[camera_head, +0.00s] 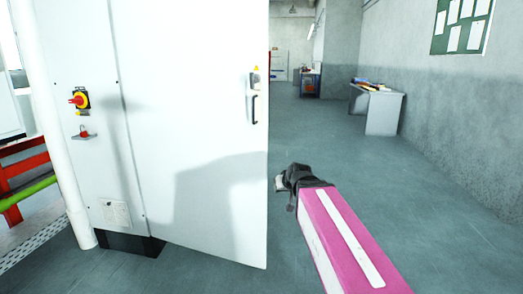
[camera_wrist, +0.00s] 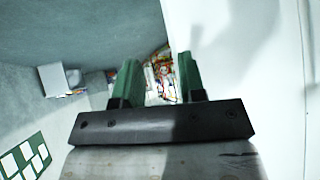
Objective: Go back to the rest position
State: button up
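My gripper (camera_head: 281,183) is just right of the free edge of a white cabinet door (camera_head: 195,120) in the head view, at the end of my pink arm. It looks apart from the door, though the distance in depth is hard to tell. In the wrist view my gripper's two green fingers (camera_wrist: 158,75) stand apart with nothing held between them. Only distant background shows through the gap. The door fills the right side of the wrist view (camera_wrist: 245,70). The door carries a handle (camera_head: 255,100) near its free edge and looks swung out from the cabinet.
The cabinet's left panel (camera_head: 82,150) has a red and yellow rotary switch (camera_head: 79,100). A white pole (camera_head: 62,150) and a red and green frame (camera_head: 20,175) stand at far left. A desk (camera_head: 382,110) is by the right wall. The floor (camera_head: 440,215) at right is clear.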

jog(key=s+d+f+m+g+h, duration=0.1)
jog(key=s+d+f+g, duration=0.2)
jog(key=f, duration=0.4)
jog(key=s+d+f+m+g+h, duration=0.1)
jog(key=s+d+f+g, duration=0.1)
jog(key=s+d+f, duration=0.2)
jog(key=s+d+f+g+h, duration=0.1)
jog(key=s+d+f+g, duration=0.2)
jog(key=s+f, duration=0.4)
notch_tip(320, 180, down, 5)
jog(key=shift+d+f+m+g, duration=0.2)
jog(key=shift+d+m+g, duration=0.1)
jog(key=shift+m, duration=0.1)
jog(key=shift+d, duration=0.1)
